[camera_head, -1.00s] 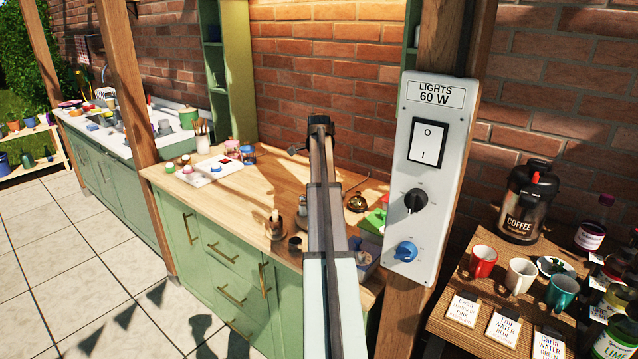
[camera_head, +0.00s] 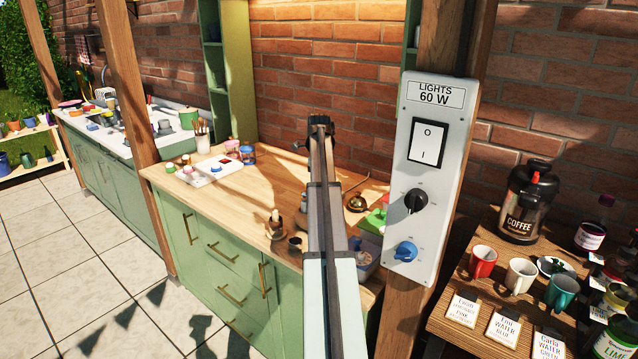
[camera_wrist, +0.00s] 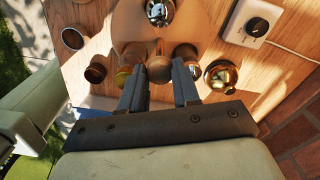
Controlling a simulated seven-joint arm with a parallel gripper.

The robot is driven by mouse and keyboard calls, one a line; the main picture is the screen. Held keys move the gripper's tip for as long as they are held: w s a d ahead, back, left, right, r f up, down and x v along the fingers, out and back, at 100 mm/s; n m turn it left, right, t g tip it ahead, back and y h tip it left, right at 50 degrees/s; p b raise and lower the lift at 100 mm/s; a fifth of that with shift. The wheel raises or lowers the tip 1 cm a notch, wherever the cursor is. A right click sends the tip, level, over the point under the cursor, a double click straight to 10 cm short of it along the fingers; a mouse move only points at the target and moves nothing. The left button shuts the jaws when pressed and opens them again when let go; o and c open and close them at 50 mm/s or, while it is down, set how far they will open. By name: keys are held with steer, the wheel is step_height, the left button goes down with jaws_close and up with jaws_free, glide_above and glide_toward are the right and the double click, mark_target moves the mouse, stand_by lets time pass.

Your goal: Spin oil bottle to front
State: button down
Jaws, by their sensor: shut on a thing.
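My gripper (camera_wrist: 158,88) shows in the wrist view, its two dark fingers on either side of a small brown round-topped thing (camera_wrist: 159,68) that looks like a knob. The gripper is shut on it. Just beyond it is a round, wood-coloured disc (camera_wrist: 160,32), perhaps a turntable, with a shiny chrome top (camera_wrist: 160,11) on it. More brown round tops (camera_wrist: 135,52) (camera_wrist: 186,53) stand near the disc's edge. I cannot tell which of these is the oil bottle. In the head view my arm hides the gripper and most of this spot.
A brass bell (camera_wrist: 220,75) stands close right of the fingers. A dark cup (camera_wrist: 72,39) and brown tops (camera_wrist: 97,72) stand to the left. A white dial box (camera_wrist: 252,22) is at upper right.

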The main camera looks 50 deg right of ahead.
steer(key=shift+m, duration=4.3)
steer(key=c, duration=0.8)
jaws_free()
step_height(320, 180, up, 14)
steer(key=shift+f, duration=0.1)
